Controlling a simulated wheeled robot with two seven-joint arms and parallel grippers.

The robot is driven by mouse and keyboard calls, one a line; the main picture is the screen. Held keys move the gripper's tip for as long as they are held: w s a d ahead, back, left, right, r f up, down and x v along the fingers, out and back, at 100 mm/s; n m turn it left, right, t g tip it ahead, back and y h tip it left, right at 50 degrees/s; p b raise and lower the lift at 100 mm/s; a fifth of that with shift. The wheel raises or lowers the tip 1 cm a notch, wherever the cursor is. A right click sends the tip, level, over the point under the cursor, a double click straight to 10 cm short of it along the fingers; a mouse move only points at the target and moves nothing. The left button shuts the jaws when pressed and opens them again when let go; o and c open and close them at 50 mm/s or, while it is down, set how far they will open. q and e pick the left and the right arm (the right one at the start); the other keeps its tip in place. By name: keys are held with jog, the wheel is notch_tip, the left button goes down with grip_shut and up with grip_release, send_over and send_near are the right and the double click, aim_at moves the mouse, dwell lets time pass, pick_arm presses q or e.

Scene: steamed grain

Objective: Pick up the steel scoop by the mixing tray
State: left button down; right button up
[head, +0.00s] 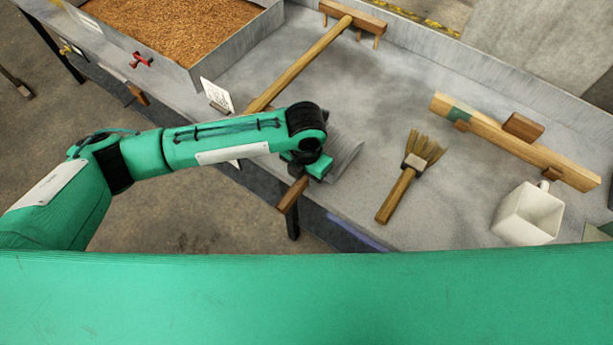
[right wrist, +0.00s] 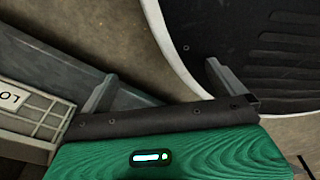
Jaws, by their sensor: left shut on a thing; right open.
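The steel scoop (head: 345,154) is in the middle of the head view, at the front edge of the grey work surface. Its grey metal part shows to the right of my left gripper (head: 305,174), and its brown wooden handle (head: 291,195) sticks out below, over the edge. My left gripper is shut on the scoop; its wrist hides part of the scoop and the grip itself. I cannot tell whether the scoop is clear of the surface. My right gripper (right wrist: 162,88) is open, with nothing between its fingers in the right wrist view.
A grey metal tray of brown grain (head: 185,28) stands at upper left. A wooden rake (head: 305,62), a brush (head: 408,175), a long wooden bar (head: 515,142) and a white square cup (head: 528,214) lie on the grey surface (head: 340,215). Bare surface lies between them.

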pick_arm(q)
notch_tip(320, 180, up, 18)
dwell(0.3)
jog(key=c, duration=1.7)
grip_release()
grip_shut()
dwell(0.8)
